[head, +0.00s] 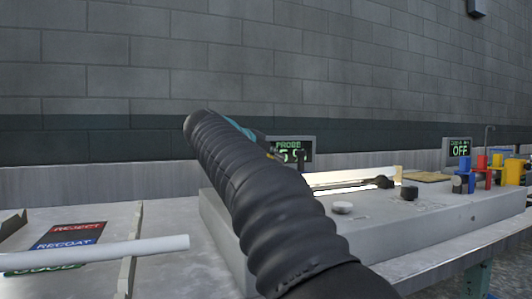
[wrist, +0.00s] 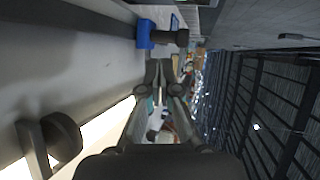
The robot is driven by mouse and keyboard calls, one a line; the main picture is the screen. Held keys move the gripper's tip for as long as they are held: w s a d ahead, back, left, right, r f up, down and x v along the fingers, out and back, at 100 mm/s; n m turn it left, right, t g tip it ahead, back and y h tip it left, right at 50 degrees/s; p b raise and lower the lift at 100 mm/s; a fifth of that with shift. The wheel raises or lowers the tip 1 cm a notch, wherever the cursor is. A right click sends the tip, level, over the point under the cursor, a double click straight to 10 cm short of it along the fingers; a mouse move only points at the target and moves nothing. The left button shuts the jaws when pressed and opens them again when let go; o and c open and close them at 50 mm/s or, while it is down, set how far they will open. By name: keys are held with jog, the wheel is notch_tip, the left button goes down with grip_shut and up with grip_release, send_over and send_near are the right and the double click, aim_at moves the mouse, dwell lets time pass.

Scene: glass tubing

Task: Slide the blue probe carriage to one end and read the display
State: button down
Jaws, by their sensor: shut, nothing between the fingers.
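The blue probe carriage (wrist: 145,34) shows at the top of the wrist view, with a black knob (wrist: 174,38) sticking out to its right. My gripper (wrist: 159,66) is shut and empty, its fingertips just below the knob in that view; I cannot tell whether they touch. In the head view my arm hides the carriage and most of the gripper. The green-lit PROBE display (head: 293,149) stands behind the arm. Its digits look like a 5 and a 9, but they are partly covered, so the reading is uncertain.
A long grey bench unit (head: 385,226) carries a lit strip (head: 345,177), a white button (head: 342,207) and black knobs. Another display (head: 459,147) reads OFF. Red, blue and yellow blocks (head: 512,171) stand at right. A white tube (head: 130,250) lies across the labelled sorting area at left.

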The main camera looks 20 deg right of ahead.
aim_at(299, 161)
jog(key=x, duration=0.2)
jog(key=p+x, duration=0.1)
jog(key=x, duration=0.2)
jog(key=r+x, duration=0.1)
jog(key=x, duration=0.1)
jog(key=shift+w+d, duration=0.15)
jog(key=shift+d, duration=0.15)
